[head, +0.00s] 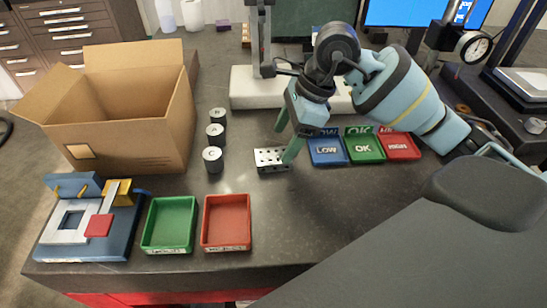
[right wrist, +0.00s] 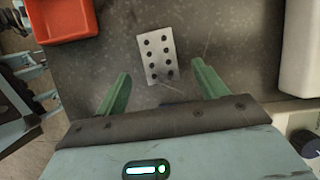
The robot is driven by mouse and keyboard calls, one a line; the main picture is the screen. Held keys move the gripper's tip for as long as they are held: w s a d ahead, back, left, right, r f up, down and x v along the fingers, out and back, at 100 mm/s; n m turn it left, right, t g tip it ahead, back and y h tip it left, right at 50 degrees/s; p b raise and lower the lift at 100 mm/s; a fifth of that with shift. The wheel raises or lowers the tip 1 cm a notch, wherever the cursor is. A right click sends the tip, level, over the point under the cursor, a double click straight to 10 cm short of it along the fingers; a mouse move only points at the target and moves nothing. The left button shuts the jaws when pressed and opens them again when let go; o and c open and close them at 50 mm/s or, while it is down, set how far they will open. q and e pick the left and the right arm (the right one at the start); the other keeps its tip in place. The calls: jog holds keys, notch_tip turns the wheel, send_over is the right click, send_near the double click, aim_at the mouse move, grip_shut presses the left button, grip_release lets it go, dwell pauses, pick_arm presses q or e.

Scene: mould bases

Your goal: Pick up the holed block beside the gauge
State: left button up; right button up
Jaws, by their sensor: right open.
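The holed block (head: 270,160) is a small pale metal plate with rows of dark holes, lying flat on the dark bench top. It also shows in the right wrist view (right wrist: 158,54). My right gripper (head: 286,138) has green fingers and is open, above and close by the block. In the right wrist view the block lies between and beyond the open fingertips (right wrist: 161,68), with nothing held. An upright stand, apparently the gauge (head: 265,40), rises from a white base (head: 246,92) behind the block. My left gripper is not in view.
Three dark cylinders (head: 213,159) stand left of the block. Blue LOW (head: 327,152), green OK (head: 363,149) and red (head: 400,147) trays lie to its right. Green (head: 169,225) and red (head: 227,223) trays lie in front. An open cardboard box (head: 125,120) stands left. Bench right of the red tray is clear.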

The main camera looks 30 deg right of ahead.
aim_at(273, 155)
jog(key=x, duration=0.3)
jog(key=shift+a+f, duration=0.2)
jog(key=shift+a, duration=0.05)
jog(key=shift+w+a+f, duration=0.1)
jog(key=shift+a+f, duration=0.05)
jog(key=shift+f, duration=0.3)
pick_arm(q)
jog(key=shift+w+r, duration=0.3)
pick_arm(e)
jog(key=shift+c, duration=0.8)
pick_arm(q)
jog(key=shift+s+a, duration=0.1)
pick_arm(e)
jog(key=shift+r, duration=0.1)
jog(key=c, duration=1.3)
jog(key=shift+r, duration=0.1)
